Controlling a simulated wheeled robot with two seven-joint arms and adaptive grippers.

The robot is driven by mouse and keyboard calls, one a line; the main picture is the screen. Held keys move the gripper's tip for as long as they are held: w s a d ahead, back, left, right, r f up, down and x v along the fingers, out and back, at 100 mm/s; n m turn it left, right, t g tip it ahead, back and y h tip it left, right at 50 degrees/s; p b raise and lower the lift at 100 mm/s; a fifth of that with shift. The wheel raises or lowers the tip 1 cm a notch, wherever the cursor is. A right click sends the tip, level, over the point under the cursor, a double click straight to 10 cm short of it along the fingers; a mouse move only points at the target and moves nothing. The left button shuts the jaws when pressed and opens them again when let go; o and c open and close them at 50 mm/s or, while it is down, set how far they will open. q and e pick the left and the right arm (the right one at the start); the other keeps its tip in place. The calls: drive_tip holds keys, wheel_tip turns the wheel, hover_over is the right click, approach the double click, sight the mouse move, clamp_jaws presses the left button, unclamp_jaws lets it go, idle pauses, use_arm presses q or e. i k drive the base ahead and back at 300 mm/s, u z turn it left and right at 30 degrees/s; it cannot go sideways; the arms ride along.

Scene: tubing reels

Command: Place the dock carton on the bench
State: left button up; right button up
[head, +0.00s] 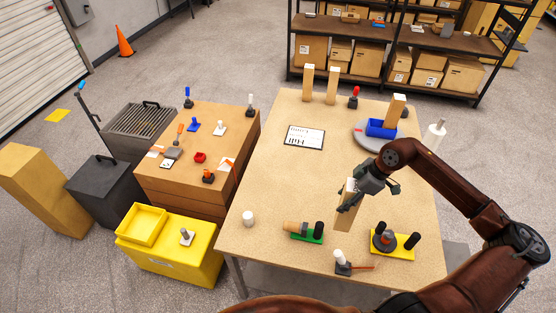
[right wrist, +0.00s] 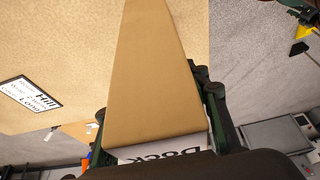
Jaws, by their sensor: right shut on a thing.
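The dock carton (head: 343,218) is a tall tan box, held upright or nearly so over the right front part of the bench (head: 270,190). My right gripper (head: 349,197) is shut on it near its upper end. In the right wrist view the carton (right wrist: 155,75) fills the middle, with a white label reading "Dock" at its near end, between the dark fingers. I cannot tell whether its lower end touches the bench top. My left gripper is not in view.
A green-based fixture (head: 308,238) and a yellow-based fixture (head: 395,244) stand near the carton. A white-topped tool (head: 343,262) is at the front edge. Tall cartons (head: 308,82) and a turntable with a blue bin (head: 381,128) stand behind. The bench's left middle is clear.

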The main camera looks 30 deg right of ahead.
sight(284, 172)
drive_tip(key=i, duration=0.95)
